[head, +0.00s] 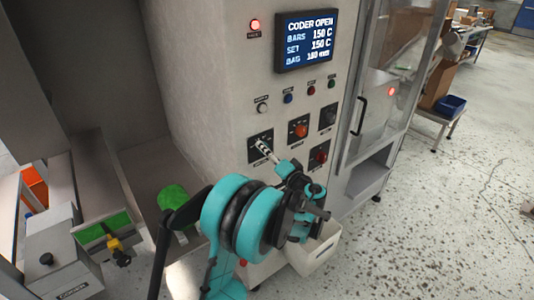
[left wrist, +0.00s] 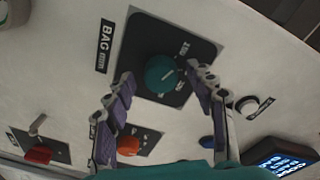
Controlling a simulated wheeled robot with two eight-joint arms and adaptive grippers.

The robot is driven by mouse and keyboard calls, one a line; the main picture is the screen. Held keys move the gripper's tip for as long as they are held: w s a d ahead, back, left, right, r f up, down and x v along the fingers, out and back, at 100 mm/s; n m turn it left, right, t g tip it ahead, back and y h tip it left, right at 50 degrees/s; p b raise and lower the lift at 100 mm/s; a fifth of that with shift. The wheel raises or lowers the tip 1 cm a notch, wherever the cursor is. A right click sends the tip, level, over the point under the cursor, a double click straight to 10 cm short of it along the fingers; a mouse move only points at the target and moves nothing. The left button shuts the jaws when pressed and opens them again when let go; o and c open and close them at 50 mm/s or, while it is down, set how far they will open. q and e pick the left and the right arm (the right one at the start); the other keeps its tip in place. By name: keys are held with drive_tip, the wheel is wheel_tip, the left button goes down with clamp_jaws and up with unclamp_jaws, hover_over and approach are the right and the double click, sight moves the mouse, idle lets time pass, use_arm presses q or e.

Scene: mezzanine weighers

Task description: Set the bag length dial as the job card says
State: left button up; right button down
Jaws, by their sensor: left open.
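The bag length dial, a round teal knob (left wrist: 160,74) on a dark plate labelled BAG mm, shows in the left wrist view. A pale pointer line is on its face; the scale numbers are too small to read surely. My left gripper (left wrist: 163,80) is open, with a finger on each side of the knob; I cannot tell whether they touch it. In the head view my left gripper (head: 266,152) reaches the dial's dark plate (head: 259,139) and hides the knob. The display (head: 308,41) reads CODER OPEN, BARS 150 C, SET 150 C and BAG apparently 180 mm. No job card is readable.
An orange-red knob (head: 300,130), a red knob (head: 319,157) and a black switch plate (head: 328,116) sit close by on the panel. Small buttons (head: 288,99) are above. A glazed door (head: 394,70) stands right of the panel.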

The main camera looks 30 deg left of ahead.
use_arm(q)
drive_tip(key=c, duration=1.2)
drive_tip(key=shift+o, duration=0.2)
drive_tip(key=shift+r+m+g+b, duration=0.15)
drive_tip(key=shift+m+g+b, duration=0.25)
drive_tip(key=shift+m, duration=3.8)
drive_tip(key=shift+h, duration=0.3)
